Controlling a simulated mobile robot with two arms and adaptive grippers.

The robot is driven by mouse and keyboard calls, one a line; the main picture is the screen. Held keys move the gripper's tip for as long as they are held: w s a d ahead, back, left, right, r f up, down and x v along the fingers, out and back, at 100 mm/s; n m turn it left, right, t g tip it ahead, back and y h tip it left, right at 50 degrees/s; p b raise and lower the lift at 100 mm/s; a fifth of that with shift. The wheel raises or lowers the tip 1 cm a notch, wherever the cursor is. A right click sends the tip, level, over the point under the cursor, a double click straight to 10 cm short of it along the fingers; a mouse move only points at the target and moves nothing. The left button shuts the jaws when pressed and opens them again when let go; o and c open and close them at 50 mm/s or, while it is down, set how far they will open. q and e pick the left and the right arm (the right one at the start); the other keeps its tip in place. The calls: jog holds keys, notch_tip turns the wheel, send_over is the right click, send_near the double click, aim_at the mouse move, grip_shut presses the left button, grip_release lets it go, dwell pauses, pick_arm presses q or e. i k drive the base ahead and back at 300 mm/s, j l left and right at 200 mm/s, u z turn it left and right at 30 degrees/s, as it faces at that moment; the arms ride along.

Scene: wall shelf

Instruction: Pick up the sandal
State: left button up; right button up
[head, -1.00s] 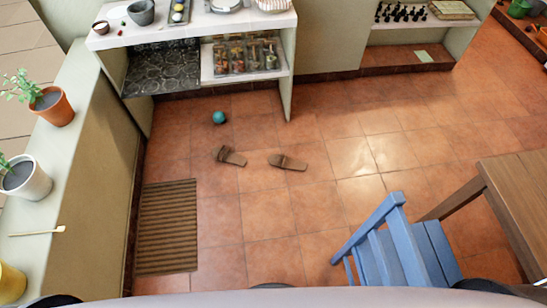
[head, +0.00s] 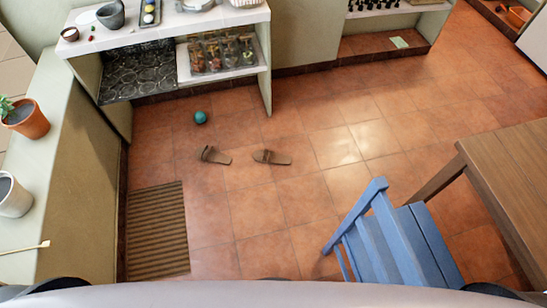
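Two brown sandals lie on the terracotta tile floor in the middle of the head view. The left sandal (head: 216,156) and the right sandal (head: 272,157) are apart from each other, with bare tiles between them. Neither of my grippers can be made out in the head view. Only pale and dark parts of my own body show along the bottom edge.
A teal ball (head: 200,117) lies behind the sandals. A blue chair (head: 384,240) and a wooden table (head: 510,165) stand at the right. A ribbed brown mat (head: 157,232) lies by the left wall. A white shelf (head: 190,25) stands behind. Floor around the sandals is clear.

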aim_at(268, 156)
jog(key=i+j+z, duration=0.15)
jog(key=z, duration=0.3)
jog(key=i+j+z, duration=0.1)
jog(key=z, duration=0.3)
jog(key=j+z, duration=0.25)
jog(key=z, duration=0.2)
